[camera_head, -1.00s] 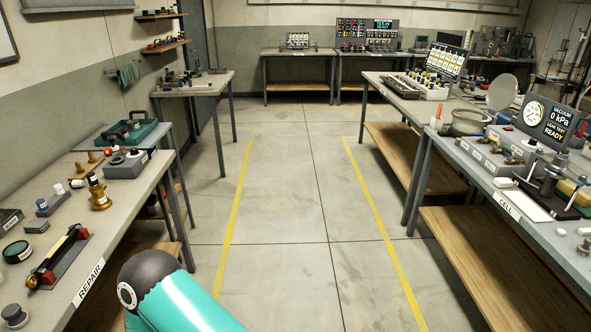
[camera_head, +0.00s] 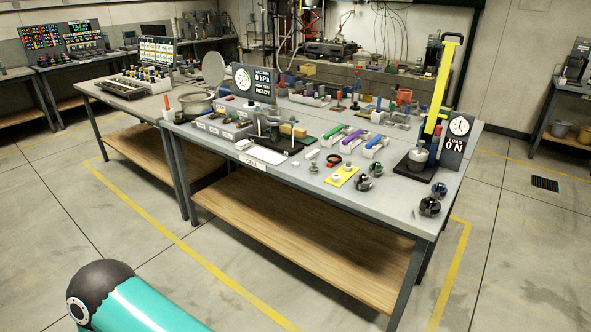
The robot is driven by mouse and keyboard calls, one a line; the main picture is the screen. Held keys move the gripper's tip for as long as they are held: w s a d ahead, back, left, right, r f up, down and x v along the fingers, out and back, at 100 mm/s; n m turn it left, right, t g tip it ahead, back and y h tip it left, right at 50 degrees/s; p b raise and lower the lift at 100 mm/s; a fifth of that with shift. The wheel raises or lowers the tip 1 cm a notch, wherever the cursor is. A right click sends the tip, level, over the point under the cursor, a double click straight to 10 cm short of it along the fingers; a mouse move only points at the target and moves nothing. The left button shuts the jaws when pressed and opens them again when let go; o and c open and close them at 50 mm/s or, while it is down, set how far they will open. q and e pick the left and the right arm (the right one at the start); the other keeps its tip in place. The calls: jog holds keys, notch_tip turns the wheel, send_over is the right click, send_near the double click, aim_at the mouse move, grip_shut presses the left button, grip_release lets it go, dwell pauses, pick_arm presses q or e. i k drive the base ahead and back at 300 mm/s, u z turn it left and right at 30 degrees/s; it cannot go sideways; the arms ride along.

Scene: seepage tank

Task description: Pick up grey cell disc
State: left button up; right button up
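Small pale and grey pieces lie near the front middle of the cell bench (camera_head: 205,150). One small grey piece (camera_head: 313,167) sits left of a yellow plate (camera_head: 341,176) that carries small round parts. I cannot tell for certain which piece is the grey cell disc, as they are too small in the view. A teal and black link of my own arm shows at the lower left. Neither of my grippers is in view.
A yellow lever press (camera_head: 437,95) stands at the bench's right end beside a "LOAD 0 N" display (camera_head: 457,137). Several dark round parts (camera_head: 430,206) lie near the front right edge. A wooden shelf (camera_head: 290,225) runs below. The floor in front is clear.

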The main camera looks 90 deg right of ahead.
aim_at(313, 168)
jog(key=z, duration=0.15)
jog(key=i, duration=0.3)
jog(key=z, duration=2.7)
jog(key=i, duration=1.45)
jog(key=u, duration=0.15)
